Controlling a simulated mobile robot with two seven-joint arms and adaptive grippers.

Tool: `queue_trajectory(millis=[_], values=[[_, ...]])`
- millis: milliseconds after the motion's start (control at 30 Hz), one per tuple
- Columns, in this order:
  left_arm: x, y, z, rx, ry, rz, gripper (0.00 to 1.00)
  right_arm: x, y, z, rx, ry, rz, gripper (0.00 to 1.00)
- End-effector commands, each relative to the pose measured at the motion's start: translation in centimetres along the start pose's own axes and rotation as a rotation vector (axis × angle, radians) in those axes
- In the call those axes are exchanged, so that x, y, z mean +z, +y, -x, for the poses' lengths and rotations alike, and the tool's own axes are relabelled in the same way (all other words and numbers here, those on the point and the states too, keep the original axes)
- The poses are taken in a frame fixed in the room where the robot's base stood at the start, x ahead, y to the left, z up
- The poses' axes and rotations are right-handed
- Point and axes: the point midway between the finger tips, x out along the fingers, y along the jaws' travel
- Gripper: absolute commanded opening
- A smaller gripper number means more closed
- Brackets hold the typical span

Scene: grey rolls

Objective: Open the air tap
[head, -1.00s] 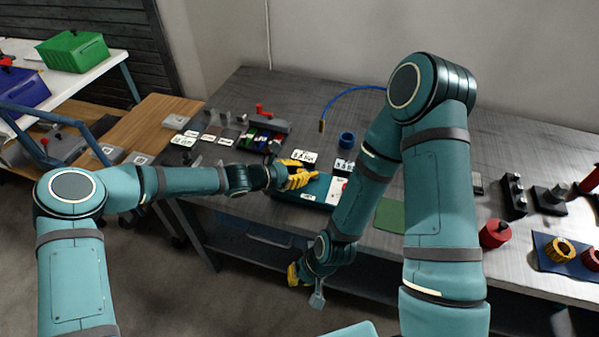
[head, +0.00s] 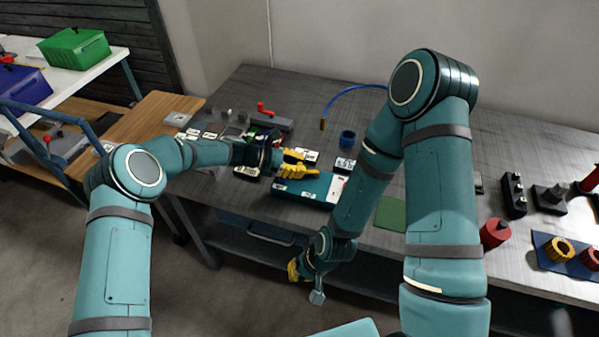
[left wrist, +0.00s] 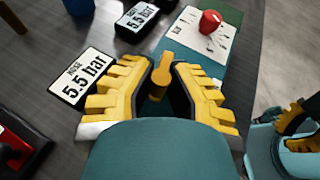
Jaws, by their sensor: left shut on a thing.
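My left gripper (head: 296,164) is at the left end of a teal box (head: 312,190) on the bench. In the left wrist view its yellow fingers (left wrist: 163,72) are around an orange-yellow lever (left wrist: 161,70), and it is shut on this lever. The lever's base is partly hidden between the fingers. The box top also shows in the left wrist view (left wrist: 190,52), with a white panel (left wrist: 207,36) and a red knob (left wrist: 210,20). My right gripper (head: 295,270) hangs low in front of the bench edge; its fingertips are too small to judge.
A blue hose (head: 350,95), a blue cup (head: 347,138) and a red-handled block (head: 266,116) stand behind. A green mat (head: 389,214) lies to the right. The back of the bench is mostly clear.

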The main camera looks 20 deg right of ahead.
Motion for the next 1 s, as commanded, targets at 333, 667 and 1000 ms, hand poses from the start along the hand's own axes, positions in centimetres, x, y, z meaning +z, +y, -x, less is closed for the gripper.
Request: queue_trajectory(millis=[333, 667, 1000], values=[[-0.3, 0.7, -0.5, -0.158, -0.001, -0.066, 0.00, 0.1, 1.4, -3.7, 0.000, 0.004, 0.004, 0.00], [0.0, 0.9, -0.5, -0.212, -0.001, -0.086, 0.00, -0.1, 1.7, -4.6, 0.000, 0.011, 0.005, 0.00], [0.1, 1.0, -0.5, -0.216, -0.002, -0.087, 0.00, -0.1, 1.7, -4.6, 0.000, 0.012, 0.005, 0.00]])
